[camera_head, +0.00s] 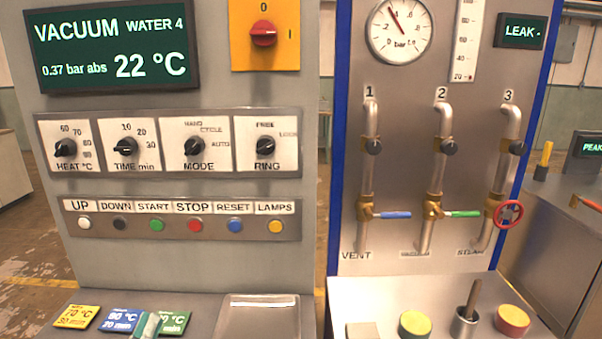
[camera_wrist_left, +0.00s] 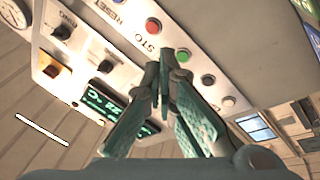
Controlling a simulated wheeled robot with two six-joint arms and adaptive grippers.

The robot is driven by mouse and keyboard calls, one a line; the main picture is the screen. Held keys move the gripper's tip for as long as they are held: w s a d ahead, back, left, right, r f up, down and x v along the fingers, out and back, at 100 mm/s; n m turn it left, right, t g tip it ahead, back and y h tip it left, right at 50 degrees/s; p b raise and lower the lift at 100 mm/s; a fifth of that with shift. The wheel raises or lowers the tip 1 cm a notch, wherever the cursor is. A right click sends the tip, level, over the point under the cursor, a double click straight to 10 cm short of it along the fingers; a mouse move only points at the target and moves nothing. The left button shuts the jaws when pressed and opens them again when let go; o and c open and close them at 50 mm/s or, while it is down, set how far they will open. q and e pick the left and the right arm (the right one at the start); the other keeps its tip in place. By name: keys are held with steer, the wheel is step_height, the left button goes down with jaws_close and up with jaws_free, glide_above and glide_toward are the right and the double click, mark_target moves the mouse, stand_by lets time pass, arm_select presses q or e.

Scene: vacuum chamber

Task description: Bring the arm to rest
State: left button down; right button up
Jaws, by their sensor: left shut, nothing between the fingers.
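My left gripper (camera_head: 146,325) shows only as its teal-grey fingertips at the bottom edge of the head view, in front of the blue and green cards. In the left wrist view my left gripper (camera_wrist_left: 163,98) has its fingertips together with nothing between them. It is tilted against the picture, and the row of buttons and the knob panel lie beyond it. The rest of my left arm is out of the head view. My right gripper is in neither view.
The control panel (camera_head: 180,260) stands behind a ledge with a yellow card (camera_head: 76,316), a blue card (camera_head: 120,321), a green card (camera_head: 177,322) and a metal tray (camera_head: 262,301). A valve panel (camera_head: 432,265) stands at right. Its shelf holds a green-sided cap (camera_head: 414,325) and a red-sided cap (camera_head: 512,319).

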arm_select(q)
steer(key=s+d+f+m+g, duration=0.3)
steer(key=s+d+f+g, duration=0.15)
steer(key=f, duration=0.35)
steer(key=s+d+f+m+g, duration=0.3)
steer(key=s+f+g, duration=0.3)
steer(key=f, duration=0.2)
steer(key=s+a+f+m+g+y, duration=0.1)
steer(key=s+f+g, duration=0.25)
steer(key=s, duration=0.55)
steer(key=s+a+f+m+g+y, duration=0.15)
steer(key=s+g, duration=0.25)
steer(key=s, duration=0.5)
step_height(320, 180, down, 20)
steer(key=s+a+g, duration=0.1)
steer(key=a, duration=0.1)
steer(key=s+f+g, duration=0.1)
steer(key=s+f, duration=1.1)
steer(key=s, duration=0.2)
steer(key=shift+f, duration=0.25)
